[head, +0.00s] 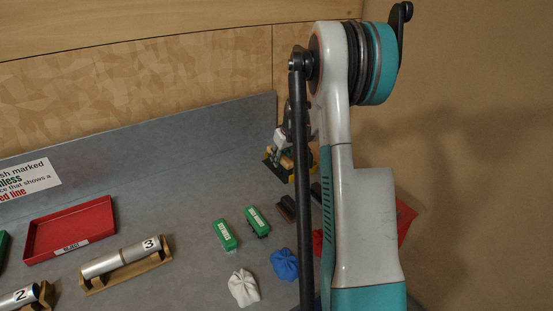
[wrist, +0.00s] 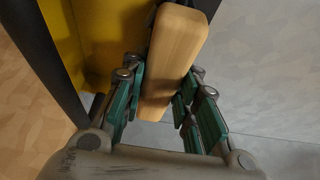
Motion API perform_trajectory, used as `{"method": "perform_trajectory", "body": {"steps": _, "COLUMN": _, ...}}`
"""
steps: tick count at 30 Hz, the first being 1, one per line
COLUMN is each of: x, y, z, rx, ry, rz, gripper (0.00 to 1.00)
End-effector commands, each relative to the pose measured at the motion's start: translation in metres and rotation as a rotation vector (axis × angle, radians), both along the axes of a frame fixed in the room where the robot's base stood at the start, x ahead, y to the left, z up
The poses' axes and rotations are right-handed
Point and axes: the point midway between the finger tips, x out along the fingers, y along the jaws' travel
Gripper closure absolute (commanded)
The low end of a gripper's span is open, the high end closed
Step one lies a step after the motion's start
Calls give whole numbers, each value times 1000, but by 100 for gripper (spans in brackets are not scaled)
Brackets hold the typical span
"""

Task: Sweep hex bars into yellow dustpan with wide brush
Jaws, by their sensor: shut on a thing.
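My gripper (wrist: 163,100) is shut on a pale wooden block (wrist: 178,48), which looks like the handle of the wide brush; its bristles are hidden. The yellow dustpan (wrist: 98,45) fills the upper left of the wrist view, with a dark edge beside it, close to the block. In the head view my gripper (head: 284,143) is at the back right of the grey bench, over the wooden block (head: 286,162) and a small bit of yellow. My arm hides part of this area. I cannot make out any hex bars in either view.
On the grey bench (head: 180,180) are a red tray (head: 72,229), metal cylinders on wooden cradles (head: 127,272), two green labelled blocks (head: 224,234), a white cloth (head: 243,288), a blue cloth (head: 285,264) and a dark block (head: 287,207). A raised back edge borders the bench. The middle back is clear.

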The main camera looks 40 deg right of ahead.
Motion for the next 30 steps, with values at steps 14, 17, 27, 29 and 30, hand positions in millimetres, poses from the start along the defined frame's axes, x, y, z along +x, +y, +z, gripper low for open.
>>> {"method": "perform_trajectory", "body": {"steps": 14, "x": -3, "y": -16, "z": 0, "rx": 1, "ry": 0, "rz": -1, "gripper": 96}}
{"method": "perform_trajectory", "body": {"steps": 17, "x": -4, "y": -21, "z": 0, "rx": 1, "ry": 0, "rz": -1, "gripper": 96}}
{"method": "perform_trajectory", "body": {"steps": 27, "x": -8, "y": -38, "z": 1, "rx": 0, "ry": -1, "rz": -1, "gripper": 96}}
{"method": "perform_trajectory", "body": {"steps": 29, "x": -8, "y": -40, "z": 1, "rx": -1, "ry": -1, "rz": 0, "gripper": 96}}
{"method": "perform_trajectory", "body": {"steps": 30, "x": -8, "y": -40, "z": 1, "rx": -1, "ry": -1, "rz": 0, "gripper": 96}}
